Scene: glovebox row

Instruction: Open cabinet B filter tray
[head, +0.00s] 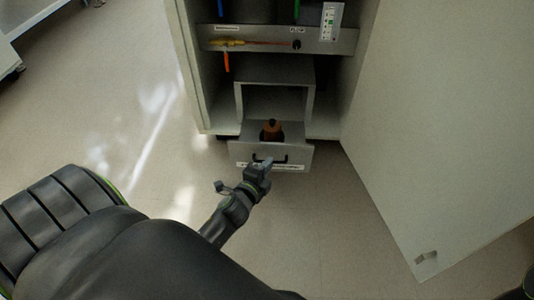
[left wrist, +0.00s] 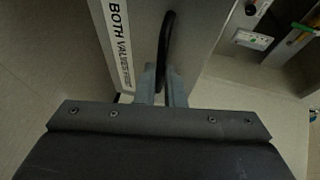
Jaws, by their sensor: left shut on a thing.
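The filter tray (head: 301,155) is a grey drawer low in the open cabinet (head: 187,70), and it stands partly pulled out. A brown bottle-like object with a dark base (head: 271,130) sits inside it. My left gripper (head: 262,163) is at the tray's front, shut on its black handle (head: 283,159). In the left wrist view the two fingers (left wrist: 162,88) close around the lower part of the dark handle (left wrist: 166,40). A white label (left wrist: 119,40) beside it reads "BOTH VALVES", with the rest unclear.
The open cabinet door (head: 440,120) spreads across the right side. The floor (head: 130,100) at the left is clear.

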